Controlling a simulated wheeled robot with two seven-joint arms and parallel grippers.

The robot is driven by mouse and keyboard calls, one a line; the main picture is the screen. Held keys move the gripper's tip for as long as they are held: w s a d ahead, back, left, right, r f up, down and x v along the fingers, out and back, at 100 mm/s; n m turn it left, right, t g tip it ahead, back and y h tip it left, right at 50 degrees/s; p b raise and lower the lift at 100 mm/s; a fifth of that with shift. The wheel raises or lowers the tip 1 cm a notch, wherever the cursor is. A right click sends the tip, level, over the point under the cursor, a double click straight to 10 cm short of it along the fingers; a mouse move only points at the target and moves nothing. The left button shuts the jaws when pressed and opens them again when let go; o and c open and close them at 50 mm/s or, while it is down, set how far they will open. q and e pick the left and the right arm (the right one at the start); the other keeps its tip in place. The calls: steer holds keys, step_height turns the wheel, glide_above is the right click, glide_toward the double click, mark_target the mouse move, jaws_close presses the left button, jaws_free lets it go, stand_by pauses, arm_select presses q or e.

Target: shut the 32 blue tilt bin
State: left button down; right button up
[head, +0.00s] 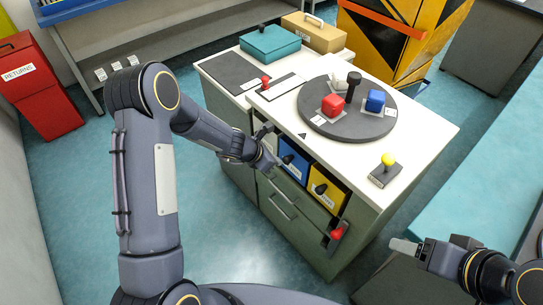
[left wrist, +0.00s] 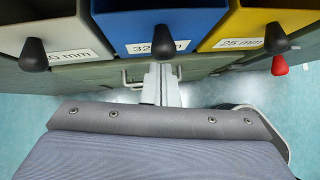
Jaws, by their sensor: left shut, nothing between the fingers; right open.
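The blue tilt bin (head: 296,155) sits in the cabinet front between a pale bin and a yellow bin. In the left wrist view its blue front (left wrist: 185,20) carries a "32" label and a black knob (left wrist: 163,40). I cannot tell for sure how far it tilts out. My left gripper (head: 279,162) is at the bin row, shut and empty. In the left wrist view its fingers (left wrist: 161,80) point at the blue bin, just below the knob; contact is unclear. My right gripper (head: 404,246) is open and empty at the lower right, away from the cabinet.
The yellow bin (head: 327,188) and the pale bin (left wrist: 45,25) flank the blue one, each with a black knob. A red handle (head: 339,230) sticks out right of them. A round turntable (head: 347,125) with coloured blocks stands on the cabinet top. The floor before the cabinet is clear.

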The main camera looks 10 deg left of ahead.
arm_select(q)
steer(key=shift+w+d+r+p, duration=0.15)
steer(key=shift+w+d+p, duration=0.1)
steer(key=shift+p, duration=0.1)
arm_select(e)
steer(key=shift+r, duration=0.55)
arm_select(q)
steer(key=shift+w+r, duration=0.1)
arm_select(e)
steer(key=shift+r, duration=0.1)
arm_select(q)
steer(key=a+f+p+v, duration=0.1)
steer(key=p+v, duration=0.1)
steer(key=v, duration=1.1)
steer(key=shift+s, duration=0.4)
arm_select(e)
steer(key=shift+s+a+r, duration=0.25)
steer(key=shift+s+r, duration=0.55)
steer(key=shift+r, duration=0.1)
